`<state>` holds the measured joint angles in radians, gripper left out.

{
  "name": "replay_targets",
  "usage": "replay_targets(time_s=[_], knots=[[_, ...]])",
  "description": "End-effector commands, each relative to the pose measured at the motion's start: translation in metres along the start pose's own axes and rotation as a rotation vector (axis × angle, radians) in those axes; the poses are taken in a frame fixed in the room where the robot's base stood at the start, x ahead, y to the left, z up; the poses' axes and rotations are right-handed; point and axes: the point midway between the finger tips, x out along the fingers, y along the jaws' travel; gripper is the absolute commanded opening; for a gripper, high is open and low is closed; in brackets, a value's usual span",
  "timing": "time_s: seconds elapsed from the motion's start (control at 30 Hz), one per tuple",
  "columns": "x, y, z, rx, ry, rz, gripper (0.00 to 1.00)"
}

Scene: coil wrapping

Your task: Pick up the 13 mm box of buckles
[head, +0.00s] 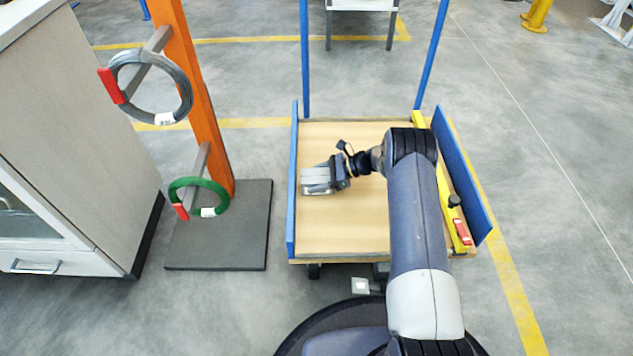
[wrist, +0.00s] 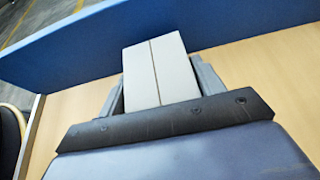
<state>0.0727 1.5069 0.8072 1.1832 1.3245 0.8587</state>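A small pale grey box (head: 316,176) with a seam along its top is at the left part of the wooden cart deck (head: 345,228). It also shows in the wrist view (wrist: 155,72), between the two grey fingers of my gripper (wrist: 163,85). In the head view my gripper (head: 322,178) reaches left over the deck, low around the box. The fingers flank the box closely; I cannot tell whether they press on it. The underside of the box is hidden, and no size label is readable.
Blue side boards (head: 292,185) edge the cart; the left one stands just beyond the box. A yellow spirit level (head: 452,205) lies along the right side. Left of the cart, an orange post (head: 193,85) carries a grey coil (head: 183,85) and a green coil (head: 220,191).

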Motion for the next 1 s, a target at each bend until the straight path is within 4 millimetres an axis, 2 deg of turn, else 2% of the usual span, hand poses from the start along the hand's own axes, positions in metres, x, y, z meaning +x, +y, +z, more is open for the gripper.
replay_targets(time_s=[0.07, 0.5, 0.77, 1.0], knots=[[0.0, 0.0, 0.0, 0.0, 0.0, 0.0, 0.57], [0.0, 0.0, 0.001, -0.001, -0.001, -0.001, 0.23], [-0.001, 0.0, 0.002, -0.001, 0.0, -0.001, 0.23], [-0.011, -0.001, 0.023, -0.003, -0.001, -0.001, 0.23]])
